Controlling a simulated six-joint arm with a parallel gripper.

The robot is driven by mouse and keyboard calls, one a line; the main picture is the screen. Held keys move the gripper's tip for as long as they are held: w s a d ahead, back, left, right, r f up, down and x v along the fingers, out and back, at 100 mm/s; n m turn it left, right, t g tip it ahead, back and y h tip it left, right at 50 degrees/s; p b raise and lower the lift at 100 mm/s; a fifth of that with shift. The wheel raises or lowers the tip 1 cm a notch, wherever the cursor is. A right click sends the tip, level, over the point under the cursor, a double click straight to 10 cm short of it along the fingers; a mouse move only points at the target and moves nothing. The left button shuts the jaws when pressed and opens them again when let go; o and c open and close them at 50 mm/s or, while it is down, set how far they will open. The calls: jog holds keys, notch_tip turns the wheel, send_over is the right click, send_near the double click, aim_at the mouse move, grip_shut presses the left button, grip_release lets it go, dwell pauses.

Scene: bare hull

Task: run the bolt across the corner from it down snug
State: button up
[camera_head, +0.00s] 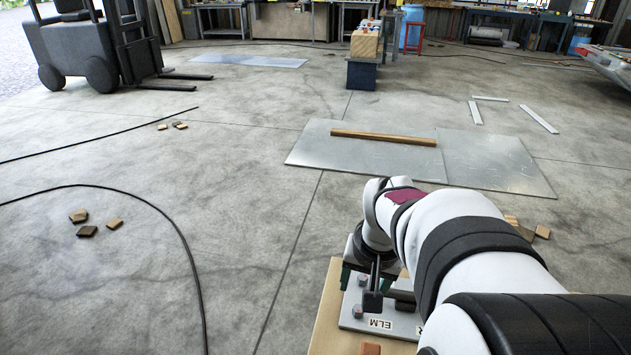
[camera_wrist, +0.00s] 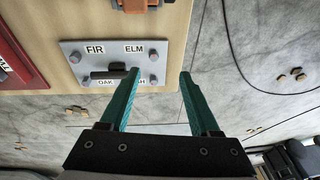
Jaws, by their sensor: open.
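A grey plate (camera_wrist: 118,58) carries a bolt by each corner and a dark handle-like bar (camera_wrist: 108,73) in its middle. Its labels read FIR, ELM, OAK and one partly covered, ending in H. The FIR bolt (camera_wrist: 75,57), ELM bolt (camera_wrist: 153,56), OAK bolt (camera_wrist: 84,84) and the bolt by the H label (camera_wrist: 153,80) show in the wrist view. My gripper (camera_wrist: 159,74) is open, with green fingers either side of the H bolt in the picture; contact cannot be told. In the head view the plate (camera_head: 350,322) is partly hidden by my arm. How far each bolt stands up is unclear.
The plate lies on a tan board (camera_head: 328,318). An orange-brown block (camera_wrist: 135,5) sits beyond the plate and a red box (camera_wrist: 18,65) to its left in the wrist view. Wood scraps (camera_head: 88,226) and a black cable (camera_head: 160,208) lie on the open concrete floor.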

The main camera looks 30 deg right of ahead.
jog(key=s+d+f+m+h, duration=0.2)
jog(key=s+d, duration=0.1)
jog(key=d, duration=0.8)
jog(key=s+d+f+m+h, duration=0.1)
jog(key=s+d+f, duration=0.2)
jog(key=d, duration=0.8)
jog(key=x, duration=1.5)
jog(key=shift+d+f, duration=0.15)
jog(key=shift+d, duration=0.1)
grip_shut()
